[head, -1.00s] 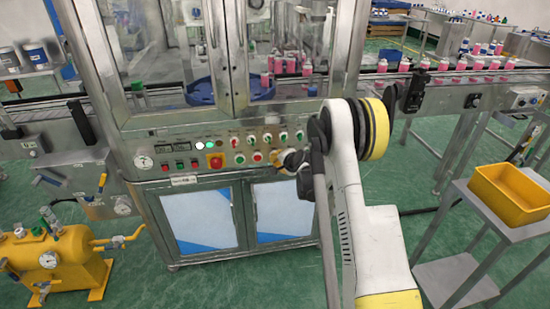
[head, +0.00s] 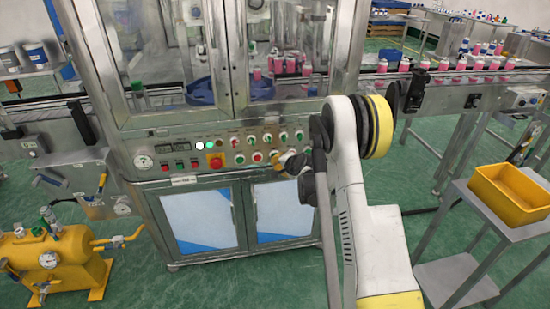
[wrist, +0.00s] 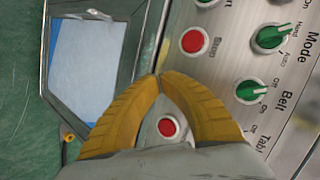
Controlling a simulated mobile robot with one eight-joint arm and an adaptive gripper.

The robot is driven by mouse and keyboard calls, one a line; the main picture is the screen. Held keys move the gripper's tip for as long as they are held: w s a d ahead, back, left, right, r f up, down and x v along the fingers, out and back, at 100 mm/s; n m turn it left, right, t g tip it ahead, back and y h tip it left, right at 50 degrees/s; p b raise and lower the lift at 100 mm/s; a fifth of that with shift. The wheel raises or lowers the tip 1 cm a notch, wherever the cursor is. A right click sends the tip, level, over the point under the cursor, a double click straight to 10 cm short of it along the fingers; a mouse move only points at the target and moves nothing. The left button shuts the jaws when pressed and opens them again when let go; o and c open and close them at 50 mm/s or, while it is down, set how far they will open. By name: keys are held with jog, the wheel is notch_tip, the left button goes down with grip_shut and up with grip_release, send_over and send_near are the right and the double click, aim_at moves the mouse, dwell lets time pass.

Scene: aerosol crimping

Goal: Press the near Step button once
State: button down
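The control panel (head: 215,150) of the crimping machine faces me in the head view. My gripper (wrist: 158,76) has yellow fingers whose tips meet, with nothing held. The tips appear just beside the labelled red button, not over it. In the head view my gripper (head: 280,160) is at the panel's lower right; whether it touches is unclear.
Green selector knobs for Mode (wrist: 270,37) and Belt (wrist: 250,91) sit close to the fingers. A red emergency knob on a yellow plate (head: 215,161) is further left. A yellow bin (head: 510,193) stands on a side table at right.

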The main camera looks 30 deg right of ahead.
jog(key=s, duration=0.2)
jog(key=s+a, duration=0.1)
jog(key=s, duration=0.1)
jog(key=shift+s+a, duration=0.15)
jog(key=shift+s, duration=0.2)
dwell(0.8)
jog(key=s+a+r+n+g, duration=0.1)
jog(key=s+a+r+n, duration=0.3)
jog(key=s+a+r, duration=0.45)
jog(key=s+a+r+n+g, duration=0.1)
jog(key=s+a+r+n, duration=0.4)
jog(key=r, duration=0.6)
jog(key=s+a+r+n+g, duration=0.1)
jog(key=s+a+n, duration=0.1)
jog(key=s, duration=0.9)
jog(key=s+a+n+g, duration=0.1)
jog(key=s+a+n, duration=0.2)
jog(key=s, duration=0.9)
jog(key=shift+s+a+r+n, duration=0.25)
jog(key=shift+a+r+n, duration=0.1)
jog(key=shift+a, duration=0.85)
